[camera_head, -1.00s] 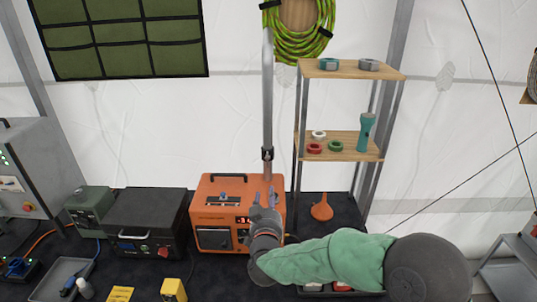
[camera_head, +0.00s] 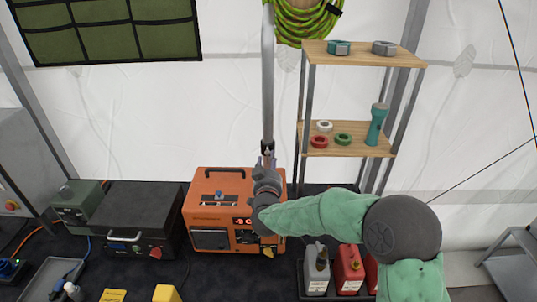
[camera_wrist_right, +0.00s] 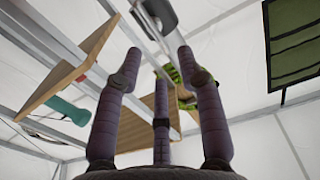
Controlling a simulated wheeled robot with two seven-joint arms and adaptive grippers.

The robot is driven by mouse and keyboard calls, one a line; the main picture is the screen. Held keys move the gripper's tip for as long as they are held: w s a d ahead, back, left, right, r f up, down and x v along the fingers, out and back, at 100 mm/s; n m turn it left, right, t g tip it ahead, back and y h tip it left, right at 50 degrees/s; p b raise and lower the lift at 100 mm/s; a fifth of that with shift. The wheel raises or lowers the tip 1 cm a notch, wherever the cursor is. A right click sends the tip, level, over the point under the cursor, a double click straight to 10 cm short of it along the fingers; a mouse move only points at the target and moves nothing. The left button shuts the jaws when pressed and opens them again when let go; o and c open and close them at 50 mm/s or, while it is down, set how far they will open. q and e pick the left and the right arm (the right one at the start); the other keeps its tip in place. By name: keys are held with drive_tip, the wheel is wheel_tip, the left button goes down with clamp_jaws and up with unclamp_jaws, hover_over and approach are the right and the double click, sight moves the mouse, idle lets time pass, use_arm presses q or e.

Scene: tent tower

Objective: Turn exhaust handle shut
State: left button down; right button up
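The grey exhaust pipe (camera_head: 267,85) rises behind the orange generator (camera_head: 205,212). A dark fitting (camera_head: 267,146) sits low on the pipe, just above my right gripper; the handle's exact position is hard to tell. My right gripper (camera_head: 267,163) points upward in front of the pipe's lower end, and its dark fingers and wrist hide that part. In the right wrist view, its fingers (camera_wrist_right: 158,62) are spread apart with nothing between them. A shiny metal piece (camera_wrist_right: 158,14) shows beyond the fingertips. My left gripper is not in view.
A wooden shelf (camera_head: 340,147) with tape rolls and a teal flashlight (camera_head: 376,124) stands right of the pipe. A green hose coil (camera_head: 305,22) hangs above. A black case (camera_head: 130,215) sits left of the generator. Grey and red jugs (camera_head: 349,270) stand below my right arm.

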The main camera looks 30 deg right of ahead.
sight(268, 154)
drive_tip(key=shift+x, duration=2.2)
clamp_jaws()
